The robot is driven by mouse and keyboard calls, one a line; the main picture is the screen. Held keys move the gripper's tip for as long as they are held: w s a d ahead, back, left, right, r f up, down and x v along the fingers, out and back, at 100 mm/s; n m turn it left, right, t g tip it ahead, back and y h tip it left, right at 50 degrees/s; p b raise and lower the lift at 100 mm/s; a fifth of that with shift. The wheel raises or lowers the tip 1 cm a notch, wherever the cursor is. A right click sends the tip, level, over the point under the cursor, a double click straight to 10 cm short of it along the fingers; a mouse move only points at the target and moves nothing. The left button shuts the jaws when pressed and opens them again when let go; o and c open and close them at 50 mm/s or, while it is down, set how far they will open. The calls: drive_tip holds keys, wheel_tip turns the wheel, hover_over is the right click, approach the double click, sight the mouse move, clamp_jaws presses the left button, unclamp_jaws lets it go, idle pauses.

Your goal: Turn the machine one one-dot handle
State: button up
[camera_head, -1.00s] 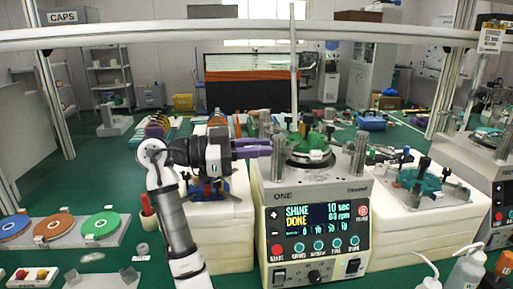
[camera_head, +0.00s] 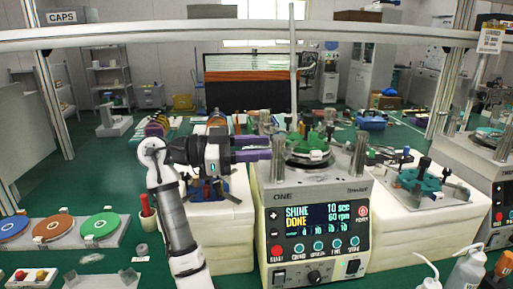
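The machine labelled ONE (camera_head: 285,196) stands at the middle on a pale block. Its screen reads SHINE, DONE, 10 sec, 60 rpm. A round plate (camera_head: 305,161) on its top carries a green fixture with several upright knob-like handles (camera_head: 316,139). The dot marks on them are too small to tell. My gripper (camera_head: 270,148) is level at the left of the plate, with its two purple fingers pointing right and a gap between them. It looks empty. Whether the fingertips touch the fixture cannot be told.
A thin upright post (camera_head: 293,70) and two grey cylinders stand around the plate. Another teal fixture (camera_head: 420,178) is at the right, and a second machine (camera_head: 485,165) at the far right. Bottles (camera_head: 466,268) stand at the lower right. Coloured discs (camera_head: 100,225) lie at the lower left.

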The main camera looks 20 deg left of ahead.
drive_tip(key=b+v, duration=0.2)
drive_tip(key=v, duration=1.2)
drive_tip(key=shift+w, duration=0.1)
